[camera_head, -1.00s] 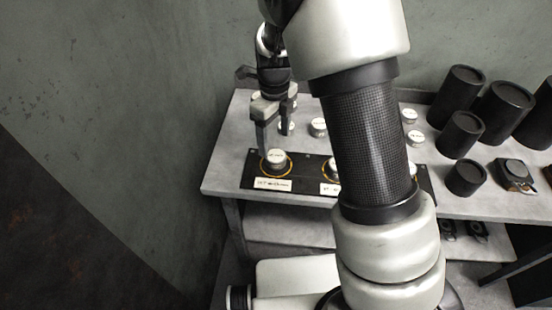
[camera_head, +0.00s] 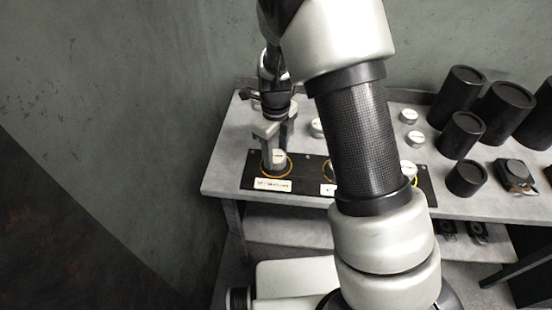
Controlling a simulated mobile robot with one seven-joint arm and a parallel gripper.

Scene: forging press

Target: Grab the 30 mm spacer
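A short metal spacer with a pale labelled top (camera_head: 280,157) stands in a yellow-ringed spot at the left end of a black panel (camera_head: 312,178) on the bench. A white label (camera_head: 272,185) lies in front of it, too small to read. My gripper (camera_head: 278,151) points down at this spacer, with one finger at its left side and the other behind and right. I cannot tell whether the fingers touch it. Another ringed spot (camera_head: 328,170) in the panel's middle is mostly hidden by my arm. A further pale-topped spacer (camera_head: 407,168) shows at its right.
More pale-topped pieces stand behind the panel, at the left (camera_head: 316,128) and right (camera_head: 409,117). Several black cylinders (camera_head: 461,134) and a small dark device (camera_head: 514,175) occupy the bench's right side. A wall is close on the left.

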